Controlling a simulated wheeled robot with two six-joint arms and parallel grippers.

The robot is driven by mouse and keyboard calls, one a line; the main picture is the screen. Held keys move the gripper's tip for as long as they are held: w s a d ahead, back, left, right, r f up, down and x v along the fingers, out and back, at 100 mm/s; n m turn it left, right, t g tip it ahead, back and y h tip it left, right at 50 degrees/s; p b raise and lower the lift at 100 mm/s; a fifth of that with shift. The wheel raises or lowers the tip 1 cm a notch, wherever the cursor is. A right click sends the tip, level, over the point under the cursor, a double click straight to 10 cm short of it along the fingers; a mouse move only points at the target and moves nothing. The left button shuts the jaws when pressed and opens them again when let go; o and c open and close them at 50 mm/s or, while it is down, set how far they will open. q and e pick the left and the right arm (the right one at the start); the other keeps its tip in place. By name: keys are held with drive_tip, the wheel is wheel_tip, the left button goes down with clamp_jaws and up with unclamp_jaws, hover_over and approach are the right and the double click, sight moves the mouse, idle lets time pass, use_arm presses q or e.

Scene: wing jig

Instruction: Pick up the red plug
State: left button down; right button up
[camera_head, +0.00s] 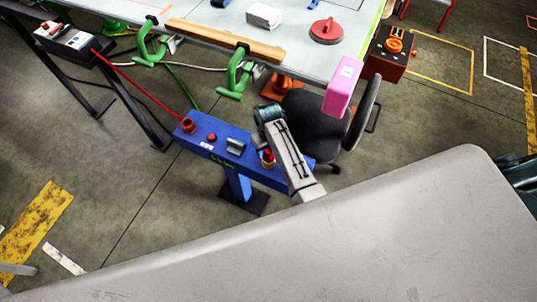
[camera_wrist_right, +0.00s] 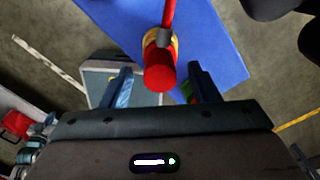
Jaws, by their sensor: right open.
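A red plug (camera_wrist_right: 160,76) with a yellow ring behind it stands at the blue panel (camera_wrist_right: 215,50) in the right wrist view. A red rod or cord with a grey collar rises past it. The head view shows a red part with a yellow ring (camera_head: 268,159) on the blue stand (camera_head: 222,150), partly hidden by my right arm. My right gripper (camera_wrist_right: 160,82) is open, its two fingers on either side of the red plug with visible gaps. In the head view its fingers are hard to make out. My left gripper is not in view.
A second red fitting (camera_head: 188,126), joined to a red cable, sits at the stand's left end. A dark chair (camera_head: 318,118) stands close on the right. A workbench (camera_head: 215,18) with green clamps (camera_head: 236,75) lies beyond. Open floor (camera_head: 130,190) is on the left.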

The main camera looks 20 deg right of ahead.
drive_tip(key=shift+f, duration=1.2)
drive_tip(key=c, duration=1)
wheel_tip(320, 180, up, 10)
drive_tip(key=shift+w+f+b, duration=0.1)
drive_tip(key=shift+f+b, duration=0.1)
drive_tip(key=shift+b, duration=0.75)
drive_tip(key=shift+r+p, duration=0.35)
drive_tip(key=shift+r, duration=0.2)
wheel_tip(320, 180, up, 2)
drive_tip(key=p, duration=0.3)
drive_tip(key=shift+r, duration=0.2)
drive_tip(key=shift+f, duration=0.1)
